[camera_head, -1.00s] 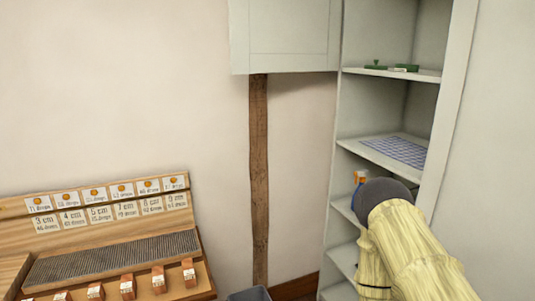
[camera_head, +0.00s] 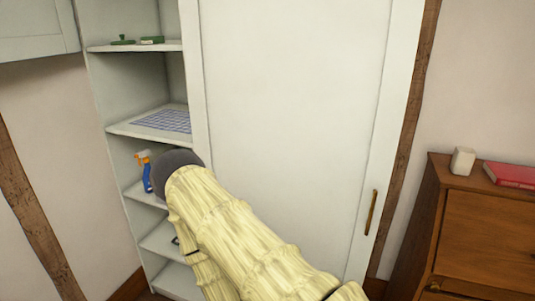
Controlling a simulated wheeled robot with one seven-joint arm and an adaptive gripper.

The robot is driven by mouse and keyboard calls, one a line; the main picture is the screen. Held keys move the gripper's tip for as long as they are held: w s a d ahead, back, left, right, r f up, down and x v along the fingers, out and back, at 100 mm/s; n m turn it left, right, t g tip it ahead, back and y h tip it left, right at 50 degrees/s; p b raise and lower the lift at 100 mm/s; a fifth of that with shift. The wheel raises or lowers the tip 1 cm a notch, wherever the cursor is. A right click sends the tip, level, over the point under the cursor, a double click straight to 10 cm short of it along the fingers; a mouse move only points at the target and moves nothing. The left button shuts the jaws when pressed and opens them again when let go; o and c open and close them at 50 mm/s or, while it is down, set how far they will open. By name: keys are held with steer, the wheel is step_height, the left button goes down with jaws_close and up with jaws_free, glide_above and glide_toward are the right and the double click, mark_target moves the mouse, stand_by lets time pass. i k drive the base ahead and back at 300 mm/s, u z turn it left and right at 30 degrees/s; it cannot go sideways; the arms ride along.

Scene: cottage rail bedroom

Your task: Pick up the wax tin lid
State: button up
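I see no wax tin lid that I can make out in the head view. Small green items (camera_head: 123,40) lie on the top visible shelf of the open cupboard, too small to tell what they are. My arm, in a pale yellow ribbed cover, reaches up in front of the lower shelves and ends in a dark rounded part. My gripper's fingers do not show. The arm hides part of the lower shelves.
The open shelves (camera_head: 155,127) stand left of a closed white door (camera_head: 295,110) with a brass handle (camera_head: 370,212). A blue spray bottle with an orange top (camera_head: 147,177) stands on a middle shelf. A wooden dresser (camera_head: 487,233) at right bears a white block (camera_head: 462,161) and a red book (camera_head: 511,175).

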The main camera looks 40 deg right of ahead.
mark_target(122, 42)
steer(key=z, duration=3.8)
steer(key=k, duration=2.35)
steer(key=u, duration=1.65)
steer(key=i, duration=1)
steer(key=u, duration=0.05)
